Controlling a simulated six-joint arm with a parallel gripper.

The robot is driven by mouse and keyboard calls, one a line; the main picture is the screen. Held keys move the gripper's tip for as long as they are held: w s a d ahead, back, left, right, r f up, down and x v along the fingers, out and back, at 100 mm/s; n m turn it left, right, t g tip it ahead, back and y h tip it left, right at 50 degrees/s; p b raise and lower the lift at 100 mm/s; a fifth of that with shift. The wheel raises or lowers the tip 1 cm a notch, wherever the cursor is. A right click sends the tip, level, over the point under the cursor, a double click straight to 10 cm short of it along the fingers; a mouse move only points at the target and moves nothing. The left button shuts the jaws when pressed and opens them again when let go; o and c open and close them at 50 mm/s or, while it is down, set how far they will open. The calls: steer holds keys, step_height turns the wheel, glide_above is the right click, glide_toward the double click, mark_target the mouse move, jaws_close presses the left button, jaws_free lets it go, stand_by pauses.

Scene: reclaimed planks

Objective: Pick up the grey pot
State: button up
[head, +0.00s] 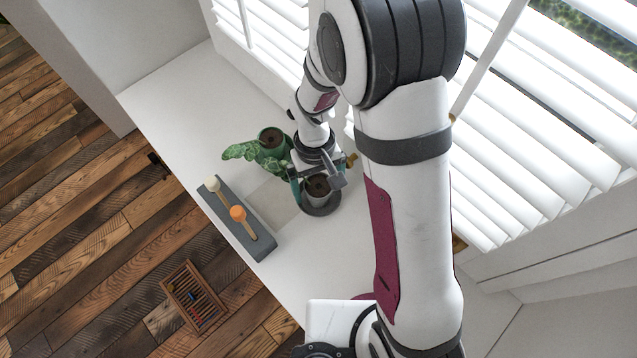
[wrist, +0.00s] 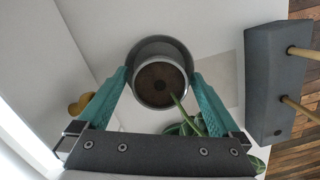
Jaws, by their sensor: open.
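In the wrist view my gripper (wrist: 160,75) has one finger on each side of the pot's near part. I cannot tell whether the fingers touch the pot.
A dark grey block (head: 238,219) with wooden-handled tools lies along the sill's front edge. A small yellow thing (wrist: 81,104) is left of the fingers. Window blinds (head: 540,130) border the right. The white sill (head: 290,262) is clear in front.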

mark_target(319, 180)
jaws_close()
stand_by(0.5)
steer(key=shift+r, duration=0.1)
step_height(319, 180, up, 13)
stand_by(0.4)
step_height(319, 180, down, 10)
steer(key=n, duration=0.3)
steer(key=shift+r, duration=0.1)
steer(key=shift+f, duration=1.45)
